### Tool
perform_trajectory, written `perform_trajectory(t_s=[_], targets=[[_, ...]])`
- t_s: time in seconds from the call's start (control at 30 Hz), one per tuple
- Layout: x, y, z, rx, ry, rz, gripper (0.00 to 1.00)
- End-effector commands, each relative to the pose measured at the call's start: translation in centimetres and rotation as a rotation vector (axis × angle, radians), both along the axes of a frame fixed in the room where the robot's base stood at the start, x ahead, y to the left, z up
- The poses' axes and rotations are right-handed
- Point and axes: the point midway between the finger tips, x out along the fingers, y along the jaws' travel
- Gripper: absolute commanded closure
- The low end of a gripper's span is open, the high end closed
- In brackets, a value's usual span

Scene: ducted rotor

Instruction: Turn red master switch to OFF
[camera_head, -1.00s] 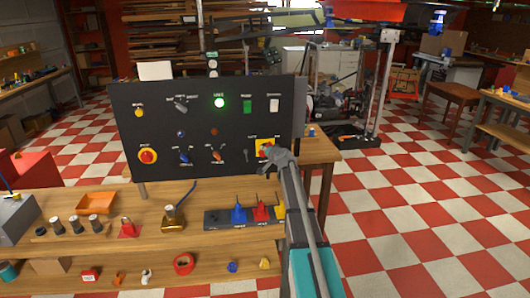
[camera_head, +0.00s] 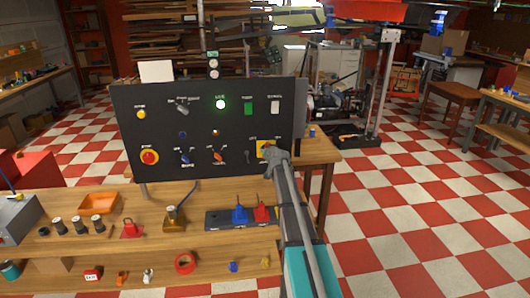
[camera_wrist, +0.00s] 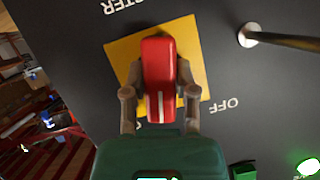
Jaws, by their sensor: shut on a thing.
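The red master switch handle (camera_wrist: 159,72) sits on a yellow plate (camera_wrist: 116,54) on the dark control panel. It has a white stripe at its lower end in the wrist view. My gripper (camera_wrist: 160,85) has one finger on each side of the handle and is shut on it. The handle looks turned slightly relative to the plate's edges. The stripe points down the picture, and the upside-down OFF label lies to its right. Another label below the handle is mostly hidden. In the head view my gripper (camera_head: 272,163) covers the handle, and part of the yellow plate (camera_head: 262,145) shows.
The control panel (camera_head: 180,110) also bears a red button on yellow (camera_head: 149,157), several knobs and a lit green lamp (camera_head: 221,104). A rod sticks out near the switch in the wrist view (camera_wrist: 285,42). A wooden bench (camera_head: 60,250) with loose parts stands in front of the panel.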

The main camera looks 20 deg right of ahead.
Motion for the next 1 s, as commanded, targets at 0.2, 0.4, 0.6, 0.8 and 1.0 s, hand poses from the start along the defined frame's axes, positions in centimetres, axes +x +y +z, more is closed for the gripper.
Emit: perform_trajectory(t_s=[0.2, 0.4, 0.6, 0.8, 1.0], targets=[[0.3, 0.03, 0.22, -0.163, 0.038, -0.001, 1.0], [0.32, 0.08, 0.18, -0.311, 0.079, 0.0, 1.0], [0.33, 0.02, 0.12, -0.459, 0.121, 0.0, 1.0], [0.34, 0.08, 0.08, -0.608, 0.163, 0.0, 1.0], [0.34, 0.05, 0.04, -0.757, 0.205, 0.001, 1.0]])
